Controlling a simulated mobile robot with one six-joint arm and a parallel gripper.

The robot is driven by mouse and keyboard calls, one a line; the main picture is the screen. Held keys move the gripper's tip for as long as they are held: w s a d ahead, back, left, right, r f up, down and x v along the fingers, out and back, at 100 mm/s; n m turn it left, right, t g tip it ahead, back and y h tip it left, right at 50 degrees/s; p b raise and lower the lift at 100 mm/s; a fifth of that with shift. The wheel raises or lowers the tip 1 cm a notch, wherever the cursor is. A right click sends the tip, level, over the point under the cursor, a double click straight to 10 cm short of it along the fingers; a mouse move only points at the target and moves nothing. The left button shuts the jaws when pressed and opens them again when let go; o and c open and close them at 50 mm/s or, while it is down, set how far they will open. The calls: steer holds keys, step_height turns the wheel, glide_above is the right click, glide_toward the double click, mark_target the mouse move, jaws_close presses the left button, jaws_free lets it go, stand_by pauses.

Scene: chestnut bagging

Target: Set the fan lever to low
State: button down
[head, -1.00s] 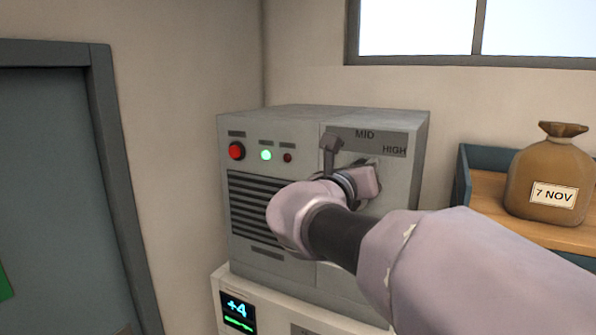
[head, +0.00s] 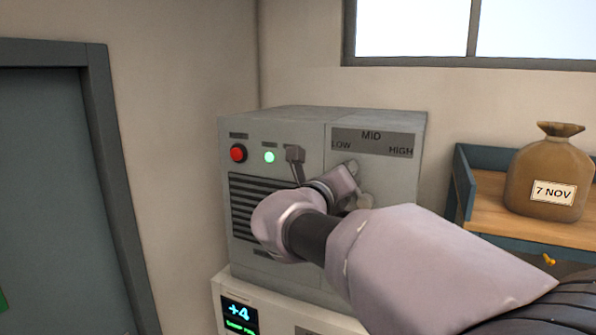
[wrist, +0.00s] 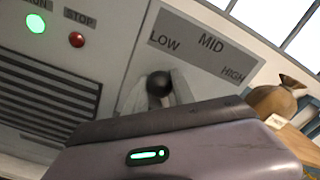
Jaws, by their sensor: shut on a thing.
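The fan lever shows as a dark round knob (wrist: 158,84) in the wrist view, between my two pale fingers. It sits below the label plate (head: 373,142), closer to the LOW word than to HIGH. My gripper (wrist: 160,95) is shut on the knob. In the head view my gripper (head: 350,172) is at the right half of the grey machine (head: 300,118), and the knob is hidden behind it. The lever's exact angle cannot be told.
A red button (head: 238,153) and a lit green lamp (head: 269,157) are on the machine's left half, above dark vent slats (head: 250,205). A tied brown sack (head: 545,180) stands on a wooden shelf (head: 490,205) at the right. A grey door is at the left.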

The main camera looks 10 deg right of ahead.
steer(key=shift+w+a+f, duration=0.15)
steer(key=shift+f, duration=0.1)
stand_by(0.3)
steer(key=c, duration=1.2)
jaws_free()
steer(key=shift+o, duration=0.6)
steer(key=shift+w, duration=0.15)
steer(key=b+v, duration=0.3)
steer(key=v, duration=1.4)
steer(key=shift+s, duration=0.2)
steer(key=shift+a, duration=0.1)
